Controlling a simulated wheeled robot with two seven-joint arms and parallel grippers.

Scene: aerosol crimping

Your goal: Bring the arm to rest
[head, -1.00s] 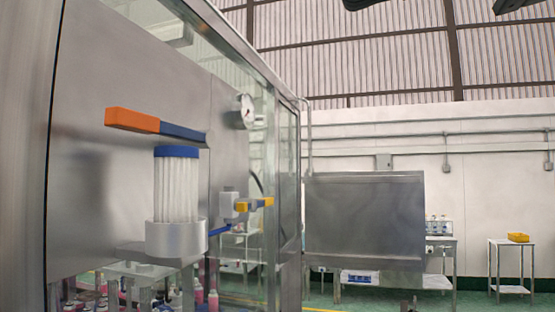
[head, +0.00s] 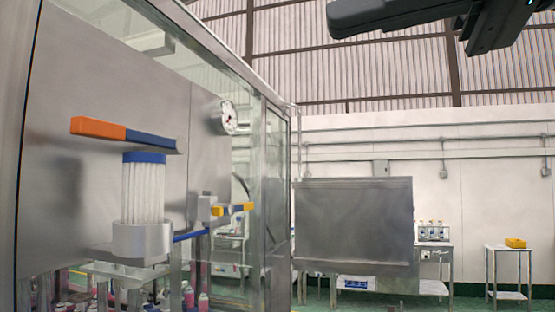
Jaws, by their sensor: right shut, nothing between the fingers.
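My right gripper (head: 333,20) reaches in from the top right corner of the head view. Its dark fingers point left, high above the floor, in front of the upper wall. The fingers look closed together with nothing between them. It touches nothing in view. My left gripper is not in view.
At left stands a glass-fronted steel machine with an orange and blue handle (head: 98,128), a blue-capped clear cylinder (head: 143,190), a gauge (head: 228,117) and a yellow-ended valve (head: 248,207). A steel panel (head: 353,222) stands behind. A yellow bin (head: 515,243) sits on a small table at right.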

